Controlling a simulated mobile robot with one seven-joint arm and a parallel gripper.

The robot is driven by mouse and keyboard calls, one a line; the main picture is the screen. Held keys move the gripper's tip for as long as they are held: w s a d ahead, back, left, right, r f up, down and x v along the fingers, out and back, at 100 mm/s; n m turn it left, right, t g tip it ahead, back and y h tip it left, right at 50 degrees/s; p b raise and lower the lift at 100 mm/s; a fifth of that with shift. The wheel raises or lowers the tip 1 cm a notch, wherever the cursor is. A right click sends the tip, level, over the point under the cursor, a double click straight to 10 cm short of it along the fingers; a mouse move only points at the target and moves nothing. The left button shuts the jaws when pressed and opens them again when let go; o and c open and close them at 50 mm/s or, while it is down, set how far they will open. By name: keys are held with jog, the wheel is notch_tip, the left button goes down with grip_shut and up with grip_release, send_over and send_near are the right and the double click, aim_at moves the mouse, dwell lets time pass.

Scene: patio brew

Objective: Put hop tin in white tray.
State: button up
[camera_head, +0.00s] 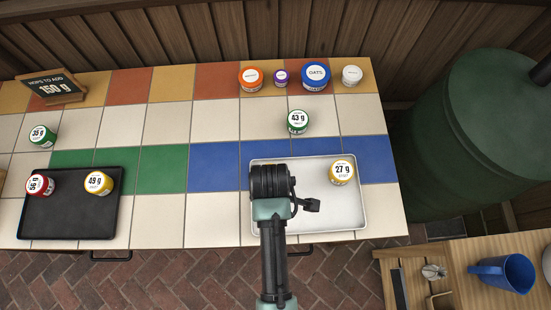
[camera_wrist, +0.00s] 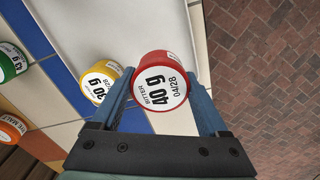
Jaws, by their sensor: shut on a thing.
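In the wrist view my gripper (camera_wrist: 160,92) is shut on a red tin (camera_wrist: 162,88) whose lid reads 40 g. The white tray (camera_wrist: 100,35) lies behind it, and the tin overlaps the tray's area; its height above the tray cannot be told. In the head view my wrist is over the left part of the white tray (camera_head: 335,213) and hides the fingers and the red tin. A yellow tin (camera_head: 342,173), labelled 27 g, stands at the tray's back right. It also shows in the wrist view (camera_wrist: 101,82), left of the held tin.
A black tray (camera_head: 75,218) at left holds a red tin (camera_head: 40,186) and a yellow tin (camera_head: 98,183). Green tins stand at left (camera_head: 43,135) and behind the white tray (camera_head: 298,122). Jars including blue oats (camera_head: 316,77) line the back. A sign (camera_head: 51,86) reads 160 g.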

jog(key=shift+f, duration=2.3)
jog(key=shift+f, duration=0.15)
jog(key=o, duration=1.2)
jog(key=shift+o, duration=0.2)
